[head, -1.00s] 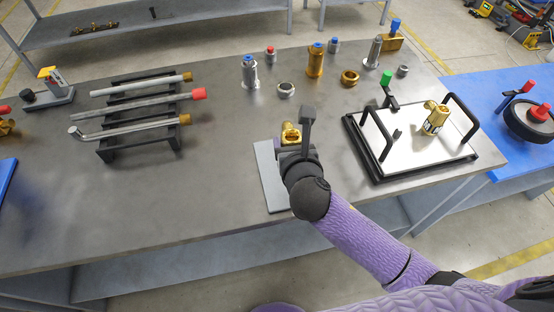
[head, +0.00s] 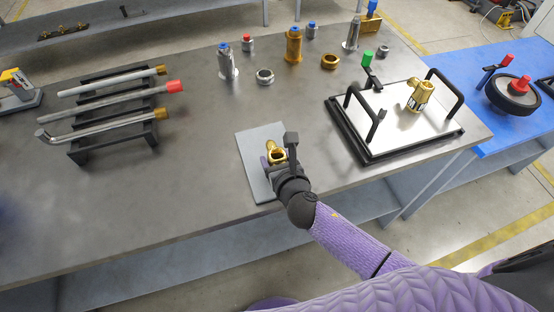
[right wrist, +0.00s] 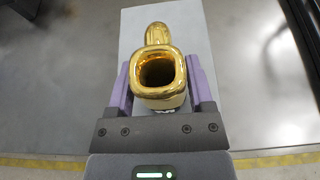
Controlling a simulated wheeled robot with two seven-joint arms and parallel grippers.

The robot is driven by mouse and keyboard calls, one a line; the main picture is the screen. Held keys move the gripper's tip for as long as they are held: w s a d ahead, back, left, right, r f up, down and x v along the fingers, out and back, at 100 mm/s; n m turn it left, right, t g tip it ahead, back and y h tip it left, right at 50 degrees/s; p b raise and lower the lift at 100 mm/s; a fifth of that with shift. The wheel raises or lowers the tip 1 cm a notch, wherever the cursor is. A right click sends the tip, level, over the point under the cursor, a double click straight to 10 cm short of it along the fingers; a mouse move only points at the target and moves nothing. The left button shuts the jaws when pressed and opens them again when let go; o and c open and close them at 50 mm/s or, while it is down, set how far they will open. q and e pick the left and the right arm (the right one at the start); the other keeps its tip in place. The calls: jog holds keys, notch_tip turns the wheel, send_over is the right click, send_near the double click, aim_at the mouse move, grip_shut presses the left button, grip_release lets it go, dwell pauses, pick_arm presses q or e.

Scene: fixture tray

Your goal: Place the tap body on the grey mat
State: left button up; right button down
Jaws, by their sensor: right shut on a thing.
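The brass tap body (head: 277,156) is held between the fingers of my right gripper (head: 276,160), over the grey mat (head: 257,137). In the right wrist view the tap body (right wrist: 157,75) has its square open end facing the camera, with the purple fingers (right wrist: 160,92) shut on both sides of it. The mat (right wrist: 192,21) lies behind and below it. I cannot tell whether the tap body touches the mat. A second brass tap body (head: 420,97) is on the white-surfaced tray (head: 393,133). My left gripper is not in view.
A black rack (head: 113,145) with several metal tubes stands at the left. Several metal fittings, among them a brass one (head: 293,46), stand along the back. The table (head: 180,205) is bare between the rack and the mat. The tray has black handles.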

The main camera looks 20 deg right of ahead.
jog(key=shift+f, duration=0.1)
jog(key=shift+c, duration=1.5)
grip_release()
jog(key=shift+o, duration=1.3)
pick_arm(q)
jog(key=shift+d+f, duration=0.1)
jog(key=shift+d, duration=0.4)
pick_arm(e)
jog(key=shift+o, duration=0.2)
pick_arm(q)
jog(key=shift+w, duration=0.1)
